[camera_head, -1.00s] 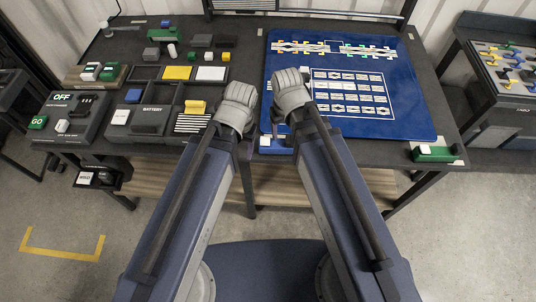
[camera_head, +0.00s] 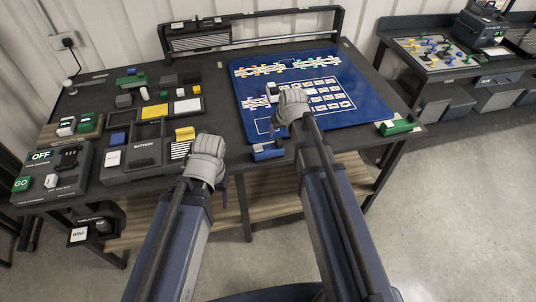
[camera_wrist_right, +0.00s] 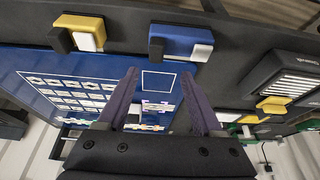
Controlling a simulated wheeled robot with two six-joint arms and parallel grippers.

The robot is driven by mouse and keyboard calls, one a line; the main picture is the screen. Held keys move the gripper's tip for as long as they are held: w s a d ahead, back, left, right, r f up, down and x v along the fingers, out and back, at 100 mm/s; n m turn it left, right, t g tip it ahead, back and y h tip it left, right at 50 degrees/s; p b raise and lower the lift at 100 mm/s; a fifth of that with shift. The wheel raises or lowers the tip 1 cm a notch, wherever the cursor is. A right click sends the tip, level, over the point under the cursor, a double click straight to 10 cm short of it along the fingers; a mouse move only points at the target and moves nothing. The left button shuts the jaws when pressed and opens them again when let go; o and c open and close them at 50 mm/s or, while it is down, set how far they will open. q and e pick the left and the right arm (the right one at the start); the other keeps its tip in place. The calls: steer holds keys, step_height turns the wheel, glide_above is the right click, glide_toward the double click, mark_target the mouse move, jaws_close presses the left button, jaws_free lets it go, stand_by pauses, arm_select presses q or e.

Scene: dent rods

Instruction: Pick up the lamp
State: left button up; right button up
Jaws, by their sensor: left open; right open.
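No object is clearly a lamp; a small grey upright piece (camera_head: 68,86) at the table's back left is too small to identify. My right gripper (camera_head: 280,122) is above the lower part of the blue board (camera_head: 372,100). In the right wrist view my right gripper (camera_wrist_right: 163,103) has its two fingers apart and nothing between them; the board lies beyond. My left gripper (camera_head: 222,185) is in front of the table's near edge, below the yellow block (camera_head: 185,133). It looks empty; its fingers are partly hidden.
A blue-and-white block (camera_head: 268,151) lies at the board's near edge. A green block (camera_head: 397,127) is at the near right corner. The battery box (camera_head: 140,158) and the OFF box (camera_head: 55,178) fill the left. A second table (camera_head: 440,70) stands at the right.

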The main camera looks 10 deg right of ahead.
mark_target(279, 140)
steer(key=b+x, duration=0.4)
steer(key=x, duration=0.1)
steer(key=b+x, duration=0.3)
steer(key=shift+s+d, duration=0.2)
steer(key=shift+d, duration=0.15)
jaws_close()
stand_by(0.5)
stand_by(0.9)
